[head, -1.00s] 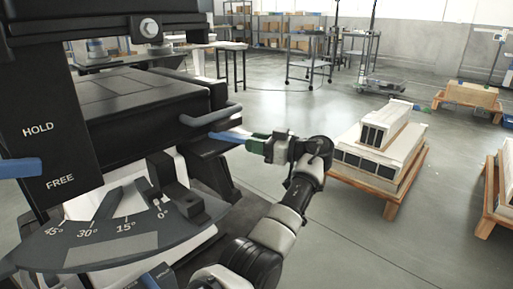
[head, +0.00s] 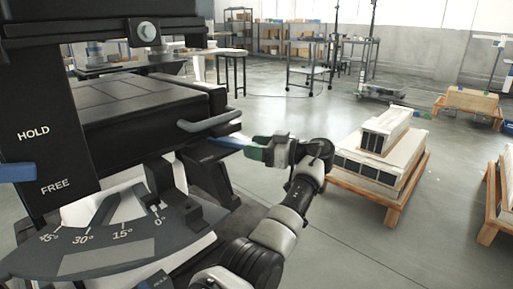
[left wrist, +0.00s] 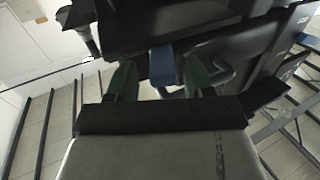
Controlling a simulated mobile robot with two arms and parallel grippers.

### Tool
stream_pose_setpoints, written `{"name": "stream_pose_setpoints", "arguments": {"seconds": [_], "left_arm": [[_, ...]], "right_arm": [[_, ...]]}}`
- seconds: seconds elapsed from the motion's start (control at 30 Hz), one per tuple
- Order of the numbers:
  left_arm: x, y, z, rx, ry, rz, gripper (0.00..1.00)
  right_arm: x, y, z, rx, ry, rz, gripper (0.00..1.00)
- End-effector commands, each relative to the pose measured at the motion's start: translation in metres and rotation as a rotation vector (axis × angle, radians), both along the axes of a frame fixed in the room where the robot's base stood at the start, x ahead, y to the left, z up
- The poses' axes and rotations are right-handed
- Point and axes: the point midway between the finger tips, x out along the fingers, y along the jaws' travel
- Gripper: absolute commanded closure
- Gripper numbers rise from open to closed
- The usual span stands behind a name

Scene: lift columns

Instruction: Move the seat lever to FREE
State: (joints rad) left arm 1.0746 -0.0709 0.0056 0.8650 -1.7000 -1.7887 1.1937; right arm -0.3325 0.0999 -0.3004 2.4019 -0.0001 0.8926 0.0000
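A blue lever (head: 230,142) sticks out from the side of the black seat unit (head: 140,110), beside its grey curved rail. My left gripper (head: 256,149), with green fingertips, is at the outer end of this lever. In the left wrist view, the blue lever (left wrist: 164,66) shows between the two green fingers (left wrist: 162,82), with gaps on both sides, so the gripper looks open around it. Another blue lever (head: 16,172) sits at the left edge, between the HOLD and FREE marks on a black column (head: 45,150). My right gripper is not in view.
Pallets with pale blocks (head: 380,155) stand on the floor to the right. Carts (head: 310,75) and shelves stand at the back. Open floor lies between.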

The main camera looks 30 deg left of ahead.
Motion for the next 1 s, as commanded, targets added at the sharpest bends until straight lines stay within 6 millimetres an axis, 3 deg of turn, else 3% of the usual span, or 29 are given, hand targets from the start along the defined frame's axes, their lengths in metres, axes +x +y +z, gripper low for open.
{"name": "stream_pose_setpoints", "arguments": {"seconds": [0.37,0.77,1.0], "left_arm": [[0.002,-0.008,-0.001,-0.003,0.003,-0.002,0.47],[0.016,-0.083,0.001,-0.001,0.004,-0.003,0.47],[0.020,-0.102,-0.001,-0.001,0.002,0.000,0.47]], "right_arm": [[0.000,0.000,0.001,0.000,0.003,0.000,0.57],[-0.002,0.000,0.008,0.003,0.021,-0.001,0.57],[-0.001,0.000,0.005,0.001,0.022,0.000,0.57]]}}
